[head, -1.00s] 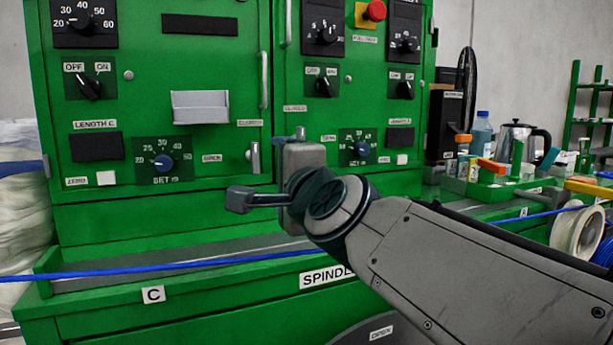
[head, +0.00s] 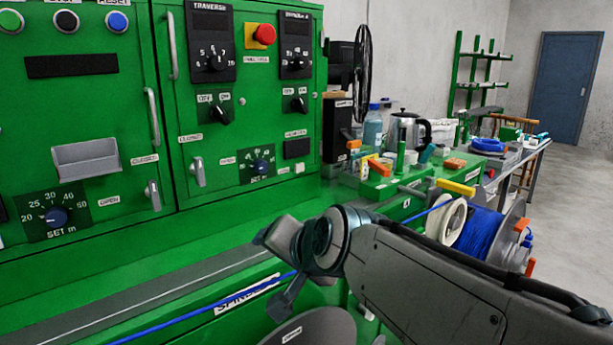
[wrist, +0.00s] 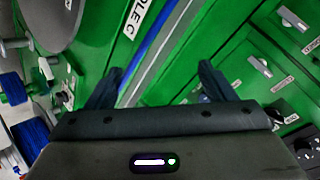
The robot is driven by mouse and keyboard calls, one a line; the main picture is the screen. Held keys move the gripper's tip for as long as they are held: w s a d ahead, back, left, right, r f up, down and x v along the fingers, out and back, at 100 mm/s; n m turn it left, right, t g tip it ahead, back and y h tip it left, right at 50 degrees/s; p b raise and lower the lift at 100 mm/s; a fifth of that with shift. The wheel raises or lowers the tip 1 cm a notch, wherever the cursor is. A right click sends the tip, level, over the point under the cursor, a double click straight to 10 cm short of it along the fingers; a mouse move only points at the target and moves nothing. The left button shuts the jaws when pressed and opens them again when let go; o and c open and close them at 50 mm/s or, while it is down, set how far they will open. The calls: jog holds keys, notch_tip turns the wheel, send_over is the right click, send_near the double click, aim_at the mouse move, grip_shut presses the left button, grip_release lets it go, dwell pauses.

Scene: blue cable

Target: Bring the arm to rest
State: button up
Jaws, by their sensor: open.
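My gripper (wrist: 157,85) is open in the wrist view, with its two dark fingers spread and nothing between them. The blue cable (wrist: 148,45) and the green machine's ledge show beyond the fingers. In the head view my arm reaches in from the lower right, and its end is in front of the machine's ledge. The blue cable (head: 205,309) runs along that ledge in the head view, passes behind my arm, and leads towards a spool of blue cable (head: 478,236) on the right. I cannot tell whether my gripper touches the cable.
The green machine (head: 100,120) with knobs, handles and a red stop button (head: 265,34) fills the left. A bottle (head: 373,126), a kettle (head: 409,130) and coloured clamps crowd the bench behind my arm. Open floor (head: 575,200) lies at the far right, before a blue door (head: 570,85).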

jog(key=s+d+f+n+g+h+p, duration=0.1)
jog(key=s+d+n+g+h+p, duration=0.1)
jog(key=s+d+p, duration=0.4)
jog(key=s+d+f+n+g+h+p, duration=0.1)
jog(key=s+d+g+h+p, duration=0.2)
jog(key=s+d+p, duration=0.4)
jog(key=d+g, duration=0.1)
jog(key=d, duration=0.4)
jog(key=shift+s+d+n+g, duration=0.2)
jog(key=shift+d+n+g, duration=0.2)
